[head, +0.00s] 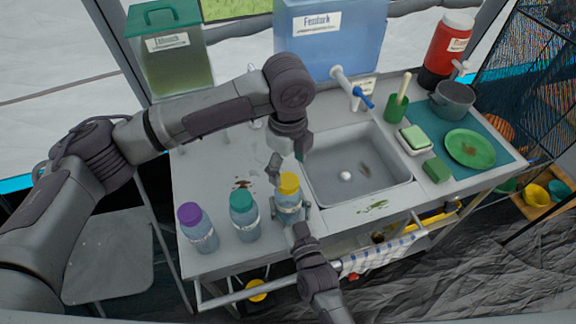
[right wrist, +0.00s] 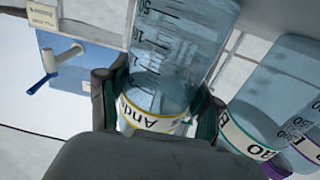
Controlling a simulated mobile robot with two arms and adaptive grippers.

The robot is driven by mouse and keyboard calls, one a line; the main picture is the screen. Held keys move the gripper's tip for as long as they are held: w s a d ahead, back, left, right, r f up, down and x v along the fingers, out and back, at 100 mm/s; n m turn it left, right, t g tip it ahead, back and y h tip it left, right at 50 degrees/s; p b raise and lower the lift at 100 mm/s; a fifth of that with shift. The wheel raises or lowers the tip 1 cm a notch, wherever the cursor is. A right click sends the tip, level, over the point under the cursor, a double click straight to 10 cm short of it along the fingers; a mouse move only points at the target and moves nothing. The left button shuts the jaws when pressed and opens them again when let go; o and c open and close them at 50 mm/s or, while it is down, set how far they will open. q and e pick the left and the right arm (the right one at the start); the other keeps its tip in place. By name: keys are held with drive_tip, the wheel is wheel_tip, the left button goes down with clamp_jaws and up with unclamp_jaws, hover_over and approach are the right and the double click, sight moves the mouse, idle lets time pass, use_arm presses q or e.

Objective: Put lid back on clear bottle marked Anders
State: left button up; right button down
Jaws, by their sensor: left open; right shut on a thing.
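The clear bottle (head: 288,203) stands at the counter's front, left of the sink. Its label, partly readable as "And", shows in the right wrist view (right wrist: 150,118). The yellow lid (head: 288,183) sits at the bottle's top; I cannot tell whether it is tight. My right gripper (head: 292,214) is shut around the bottle's lower body, with a finger on each side in the right wrist view (right wrist: 158,108). My left gripper (head: 287,160) is open just above the lid, fingers pointing down and apparently empty. The bottle's top is outside the right wrist view.
A teal-lidded bottle (head: 244,217) and a purple-lidded bottle (head: 198,228) stand to the left. The sink (head: 390,192) is close on the right. Large blue (head: 327,45) and green (head: 170,60) containers stand behind.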

sight(288, 180)
use_arm(q)
drive_tip(key=n, duration=0.3)
drive_tip(key=shift+r+n, duration=0.3)
drive_tip(key=shift+r, duration=0.1)
drive_tip(key=n, duration=0.2)
drive_tip(key=r+n, duration=0.1)
drive_tip(key=n, duration=0.5)
drive_tip(key=shift+r, duration=0.4)
drive_tip(key=n, duration=0.2)
drive_tip(key=r+n, duration=0.1)
drive_tip(key=n, duration=0.1)
drive_tip(key=shift+n, duration=0.3)
drive_tip(key=shift+f, duration=0.15)
drive_tip(key=shift+f, duration=3.95)
drive_tip(key=shift+c, duration=0.4)
drive_tip(key=c, duration=1.1)
